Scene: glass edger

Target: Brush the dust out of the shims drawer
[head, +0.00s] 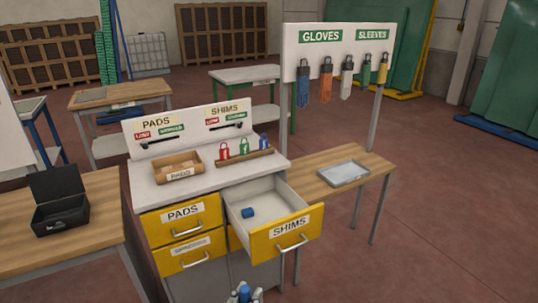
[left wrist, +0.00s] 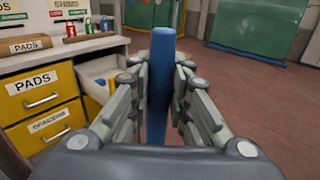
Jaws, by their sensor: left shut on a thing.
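The shims drawer (head: 272,243) is pulled open at the right of the white cabinet, with a yellow front labelled SHIMS. A small blue object (head: 248,213) lies on its pale floor, near the left side. Dust is too fine to make out. My left gripper (head: 243,292) is at the bottom edge of the head view, in front of the cabinet and outside the drawer. In the left wrist view it is shut on a blue rod (left wrist: 162,60), which looks like a handle and stands upright between the fingers. The rod's lower end is hidden. My right gripper is not in view.
The PADS drawer (head: 180,215) and the drawer below it are shut. A tray labelled PADS (head: 178,168) and several coloured tags stand on the cabinet top. A wooden table with a grey tray (head: 343,173) is to the right; a table with an open black box (head: 61,216) is left.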

